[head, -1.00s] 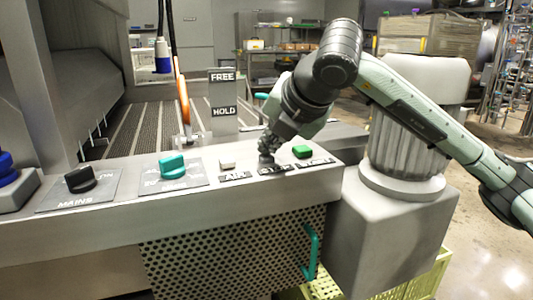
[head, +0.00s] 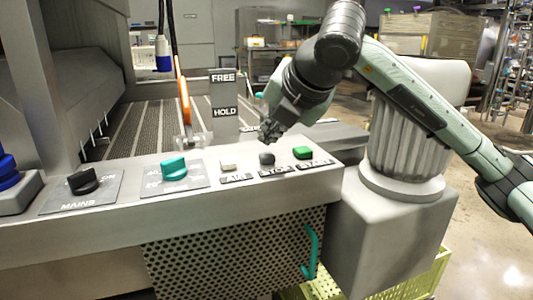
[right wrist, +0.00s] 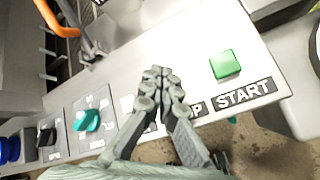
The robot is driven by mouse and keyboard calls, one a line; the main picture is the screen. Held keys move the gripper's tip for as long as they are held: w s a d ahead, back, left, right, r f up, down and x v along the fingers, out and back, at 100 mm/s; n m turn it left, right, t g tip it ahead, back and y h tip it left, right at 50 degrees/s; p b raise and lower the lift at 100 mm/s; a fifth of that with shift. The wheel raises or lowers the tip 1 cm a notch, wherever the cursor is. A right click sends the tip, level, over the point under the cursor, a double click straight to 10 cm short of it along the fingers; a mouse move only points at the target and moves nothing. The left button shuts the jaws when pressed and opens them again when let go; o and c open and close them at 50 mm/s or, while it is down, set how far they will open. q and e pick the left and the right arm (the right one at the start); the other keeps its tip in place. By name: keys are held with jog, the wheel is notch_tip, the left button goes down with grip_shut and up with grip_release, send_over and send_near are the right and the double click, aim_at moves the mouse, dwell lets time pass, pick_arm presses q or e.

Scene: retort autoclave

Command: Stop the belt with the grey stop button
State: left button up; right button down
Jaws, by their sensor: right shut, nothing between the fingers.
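The grey stop button (head: 267,159) sits on the sloped panel in the head view, above a dark label partly reading STOP. It stands between a white button (head: 227,165) on its left and the green START button (head: 302,152) on its right. My right gripper (head: 268,132) is shut and empty, just above and behind the grey button, with a small gap. In the right wrist view the shut fingers (right wrist: 160,75) hide the grey button, and the green START button (right wrist: 225,64) shows at their right. My left gripper is not in view.
The panel also carries a teal knob (head: 174,168) and a black MAINS knob (head: 82,180). Behind it are the slatted belt (head: 140,125), an orange lever (head: 184,100) and a FREE/HOLD plate (head: 224,94). A teal handle (head: 310,252) is below.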

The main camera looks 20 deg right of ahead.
aim_at(270, 156)
jog(key=shift+r+p, duration=1)
jog(key=shift+r, duration=1.25)
jog(key=shift+f, duration=0.1)
